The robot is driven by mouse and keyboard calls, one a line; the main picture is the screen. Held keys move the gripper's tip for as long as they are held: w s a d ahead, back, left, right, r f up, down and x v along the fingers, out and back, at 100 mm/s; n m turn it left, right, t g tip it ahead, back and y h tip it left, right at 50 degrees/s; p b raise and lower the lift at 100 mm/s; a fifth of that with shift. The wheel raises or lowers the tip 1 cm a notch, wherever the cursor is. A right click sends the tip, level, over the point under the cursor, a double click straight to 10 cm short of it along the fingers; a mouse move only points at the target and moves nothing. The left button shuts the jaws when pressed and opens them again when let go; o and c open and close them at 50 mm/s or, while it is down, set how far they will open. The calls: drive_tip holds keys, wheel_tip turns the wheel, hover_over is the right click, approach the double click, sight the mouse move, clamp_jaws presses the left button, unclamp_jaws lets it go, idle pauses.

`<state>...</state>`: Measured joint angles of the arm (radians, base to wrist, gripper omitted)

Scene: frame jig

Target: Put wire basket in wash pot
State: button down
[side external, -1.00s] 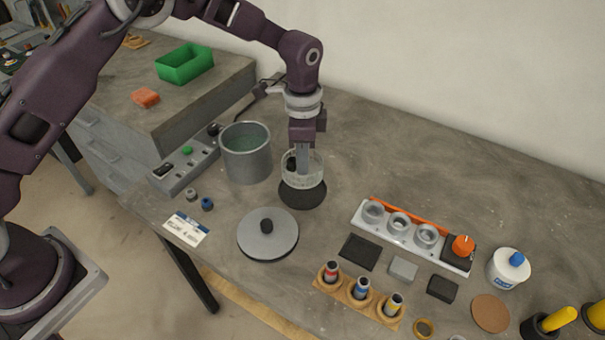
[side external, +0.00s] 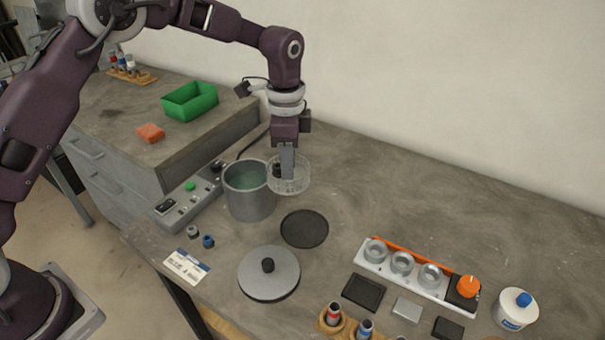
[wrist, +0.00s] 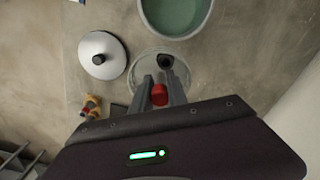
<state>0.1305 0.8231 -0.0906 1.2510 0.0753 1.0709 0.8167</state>
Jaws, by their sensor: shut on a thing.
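The wire basket (side external: 296,184) is a round, pale mesh basket, held in the air just right of the wash pot. My gripper (side external: 286,176) is shut on it, apparently at its dark knob. In the wrist view the basket (wrist: 187,78) hangs below my gripper (wrist: 161,84), with a red piece between the fingers. The wash pot (side external: 250,202) is an open grey metal cylinder with green liquid inside; its opening also shows at the top of the wrist view (wrist: 175,18). The basket overlaps the pot's right rim in the side view; I cannot tell whether they touch.
A dark round pad (side external: 304,229) lies bare right of the pot. A grey lid (side external: 268,275) with a black knob lies in front. A control strip (side external: 187,200) stands left of the pot. A ring fixture (side external: 415,272) is at right. The back right table is clear.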

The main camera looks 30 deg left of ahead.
drive_tip(key=a+r, duration=0.3)
drive_tip(key=a, duration=0.8)
drive_tip(key=shift+s+a+f, duration=0.1)
drive_tip(key=shift+s+f, duration=0.1)
drive_tip(key=shift+f, duration=1)
drive_tip(key=shift+s+f, duration=0.2)
drive_tip(key=shift+f, duration=1)
drive_tip(key=shift+f, duration=0.15)
drive_tip(key=shift+f, duration=4.85)
drive_tip(key=c, duration=1.2)
unclamp_jaws()
drive_tip(key=shift+c, duration=0.2)
drive_tip(key=c, duration=0.3)
